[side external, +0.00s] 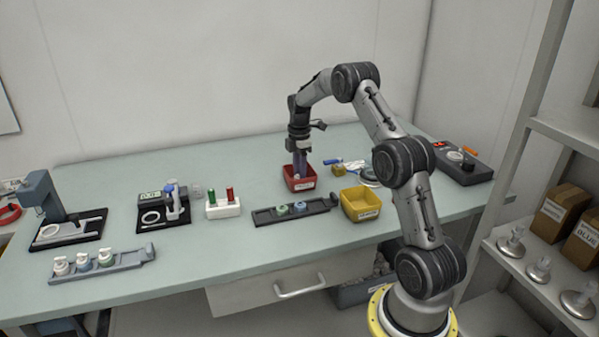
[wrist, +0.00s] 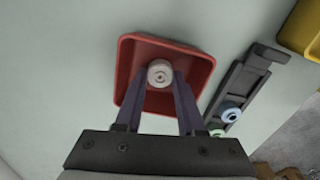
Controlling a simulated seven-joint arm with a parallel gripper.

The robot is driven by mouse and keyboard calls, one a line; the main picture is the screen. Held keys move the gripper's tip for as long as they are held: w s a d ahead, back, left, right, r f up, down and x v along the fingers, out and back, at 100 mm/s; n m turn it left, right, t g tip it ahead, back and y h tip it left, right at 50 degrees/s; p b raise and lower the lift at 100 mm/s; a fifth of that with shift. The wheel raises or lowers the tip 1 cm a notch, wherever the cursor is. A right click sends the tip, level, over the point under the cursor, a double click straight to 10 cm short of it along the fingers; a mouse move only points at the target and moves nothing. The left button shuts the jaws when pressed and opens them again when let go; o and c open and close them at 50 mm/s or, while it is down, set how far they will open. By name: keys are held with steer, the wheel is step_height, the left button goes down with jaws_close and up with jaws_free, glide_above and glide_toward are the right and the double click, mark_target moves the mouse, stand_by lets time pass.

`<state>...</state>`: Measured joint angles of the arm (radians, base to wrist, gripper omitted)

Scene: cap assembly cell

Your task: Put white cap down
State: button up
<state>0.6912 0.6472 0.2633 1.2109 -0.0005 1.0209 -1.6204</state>
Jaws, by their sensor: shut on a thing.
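My gripper (wrist: 160,85) is shut on the white cap (wrist: 160,72), which sits between its fingertips in the wrist view. The cap is held over the red bin (wrist: 192,58), and the bin's inner walls show around it. In the side view, my gripper (side external: 298,172) points down at the red bin (side external: 299,185), with its fingertips at about the bin's opening. The cap is too small and too covered by the fingers to make out clearly there. How far the cap is above the bin's floor cannot be told.
A dark rail (side external: 264,217) with a green and a blue cap lies in front of the red bin. A yellow bin (side external: 361,205) stands to its right. A white block (side external: 222,208) with green and red pegs stands left. A rail (side external: 103,267) with several pump tops lies front left.

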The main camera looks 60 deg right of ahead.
steer(key=shift+f, duration=0.3)
steer(key=o, duration=0.8)
step_height(320, 180, up, 11)
steer(key=s+a+r+m+t, duration=0.1)
steer(key=s+a+r+m, duration=0.1)
steer(key=a+r, duration=0.8)
steer(key=s+a+r+m+t+h, duration=0.1)
steer(key=s+a+r+m, duration=0.15)
steer(key=a, duration=0.35)
steer(key=s+a+r+m+t, duration=0.1)
steer(key=s+a, duration=0.2)
steer(key=a, duration=0.3)
steer(key=s+a+f+m+t, duration=0.1)
steer(key=s+a+f, duration=0.1)
steer(key=s+a, duration=0.2)
steer(key=s+a+f+m, duration=0.2)
steer(key=s+a, duration=0.2)
steer(key=s, duration=0.3)
steer(key=s+a+f+m+t+y, duration=0.1)
steer(key=s+a+m, duration=0.1)
steer(key=s+a, duration=0.2)
steer(key=shift+s+a+f+t, duration=0.1)
steer(key=shift+s+f+t, duration=0.1)
steer(key=shift+s, duration=0.45)
steer(key=shift+s+a+f+t, duration=0.1)
steer(key=shift+s+f, duration=0.1)
steer(key=shift+s, duration=0.4)
